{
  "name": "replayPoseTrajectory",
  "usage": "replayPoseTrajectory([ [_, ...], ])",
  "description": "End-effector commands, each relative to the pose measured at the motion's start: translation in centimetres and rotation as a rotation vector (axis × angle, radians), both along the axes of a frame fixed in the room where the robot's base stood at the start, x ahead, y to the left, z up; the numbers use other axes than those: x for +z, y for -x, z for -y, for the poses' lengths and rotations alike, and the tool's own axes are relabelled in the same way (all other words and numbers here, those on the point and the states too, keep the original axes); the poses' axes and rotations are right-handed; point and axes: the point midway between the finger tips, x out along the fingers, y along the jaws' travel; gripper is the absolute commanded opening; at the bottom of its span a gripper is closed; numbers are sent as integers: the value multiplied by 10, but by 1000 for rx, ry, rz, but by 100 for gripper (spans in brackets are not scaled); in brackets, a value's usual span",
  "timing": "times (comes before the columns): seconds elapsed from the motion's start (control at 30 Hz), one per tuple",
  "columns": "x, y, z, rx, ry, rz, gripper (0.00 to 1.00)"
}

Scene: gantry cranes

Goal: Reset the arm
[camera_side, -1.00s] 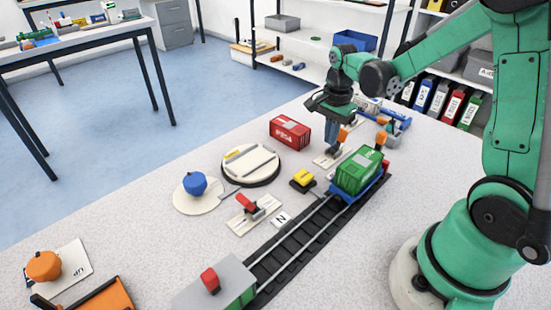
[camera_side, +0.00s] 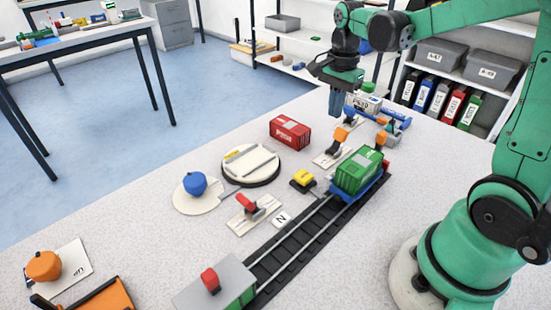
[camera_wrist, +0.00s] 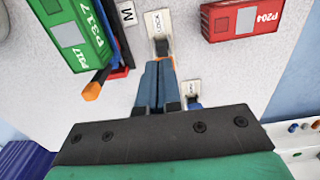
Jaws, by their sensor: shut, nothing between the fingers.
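My gripper (camera_side: 336,103) is shut and empty, in the air above the far part of the table. In the wrist view its blue fingers (camera_wrist: 157,82) lie together, with the lock plate and its lever (camera_wrist: 161,47) past their tips. In the side view, an orange-handled lever (camera_side: 341,136) stands on a white plate below the gripper, apart from it. A green container (camera_side: 359,170) sits on a blue wagon on the track. It also shows in the wrist view (camera_wrist: 70,32) at the left.
A red container (camera_side: 290,132) stands on the table left of my gripper. A white round turntable (camera_side: 250,163), a blue knob (camera_side: 195,184) and a red-handled lever (camera_side: 247,203) are nearer. The track (camera_side: 300,243) runs to the front. Shelves with binders stand behind.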

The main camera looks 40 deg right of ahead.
Motion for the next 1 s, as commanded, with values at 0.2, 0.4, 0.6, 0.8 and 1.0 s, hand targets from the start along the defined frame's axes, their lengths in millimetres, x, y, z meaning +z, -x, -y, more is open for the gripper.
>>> replayPoseTrajectory([
  [0.2,0,0,-1,10,1,4,0],
  [0.4,13,6,-27,288,49,103,0],
  [0.6,25,23,-74,863,200,295,0],
  [0.8,25,38,-107,1318,382,433,0],
  [1.0,23,43,-118,1505,480,485,0],
])
